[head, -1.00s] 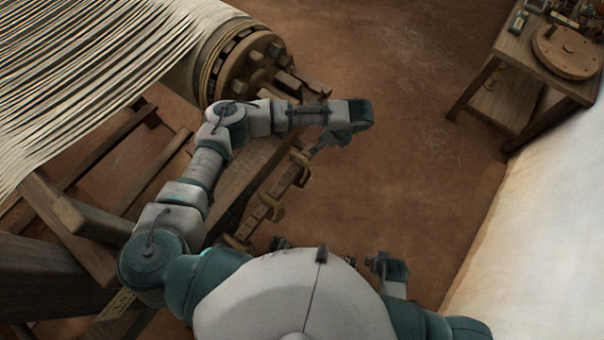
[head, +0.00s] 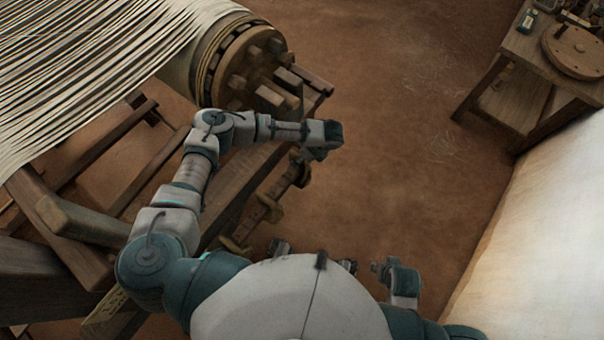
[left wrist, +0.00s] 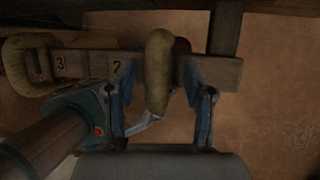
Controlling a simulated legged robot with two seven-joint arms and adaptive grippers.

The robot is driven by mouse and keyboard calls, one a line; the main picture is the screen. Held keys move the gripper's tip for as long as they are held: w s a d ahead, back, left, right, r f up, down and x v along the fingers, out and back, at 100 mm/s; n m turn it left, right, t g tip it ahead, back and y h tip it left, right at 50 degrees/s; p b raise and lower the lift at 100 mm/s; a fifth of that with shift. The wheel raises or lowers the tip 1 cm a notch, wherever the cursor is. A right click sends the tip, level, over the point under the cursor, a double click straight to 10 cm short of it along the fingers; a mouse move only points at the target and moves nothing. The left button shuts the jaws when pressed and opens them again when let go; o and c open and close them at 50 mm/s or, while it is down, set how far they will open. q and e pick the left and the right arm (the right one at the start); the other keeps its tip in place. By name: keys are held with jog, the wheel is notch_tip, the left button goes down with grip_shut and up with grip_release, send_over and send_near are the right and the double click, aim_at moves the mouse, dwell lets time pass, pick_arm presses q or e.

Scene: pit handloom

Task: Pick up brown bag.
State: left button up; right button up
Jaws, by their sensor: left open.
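Nothing in view is clearly recognisable as a brown bag. In the left wrist view, a thick tan-brown rounded loop (left wrist: 158,72) hangs at a wooden rail (left wrist: 90,66) marked 3 and 7. My left gripper (left wrist: 160,118) is open, with one blue finger on each side of the loop's lower part; whether either touches it I cannot tell. In the head view, my left gripper (head: 308,155) is over the rail's far end, partly hidden by its own wrist. My right gripper (head: 378,268) is low near my body, its fingers too small to read.
Another pale loop (left wrist: 25,65) hangs by the number 3. The loom's warp roller (head: 245,65) and wooden frame (head: 100,225) stand at the left. The floor between is clear.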

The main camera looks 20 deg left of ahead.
pick_arm(q)
jog(key=shift+a, duration=0.65)
jog(key=shift+c, duration=1)
jog(key=shift+a+f, duration=0.1)
jog(key=shift+a, duration=0.2)
grip_shut()
jog(key=shift+d, duration=0.8)
jog(key=shift+a+r, duration=0.2)
jog(key=shift+r, duration=0.2)
jog(key=shift+a+r+p, duration=0.35)
jog(key=shift+r+p, duration=0.1)
jog(key=shift+r, duration=0.45)
jog(key=shift+d+r, duration=0.15)
jog(key=shift+r, duration=0.5)
jog(key=shift+s+d+r+p, duration=0.1)
jog(key=shift+s+d+p, duration=0.3)
jog(key=shift+s+d, duration=0.45)
jog(key=s+d+r+p, duration=0.1)
jog(key=s+d+p, duration=0.1)
jog(key=s+d, duration=0.5)
jog(key=s, duration=0.4)
jog(key=shift+s+d, duration=0.2)
jog(key=shift+s, duration=0.1)
pick_arm(e)
jog(key=s+a+x, duration=0.1)
jog(key=s+x, duration=0.1)
jog(key=x, duration=0.8)
jog(key=shift+w+f, duration=0.15)
jog(key=shift+f, duration=0.45)
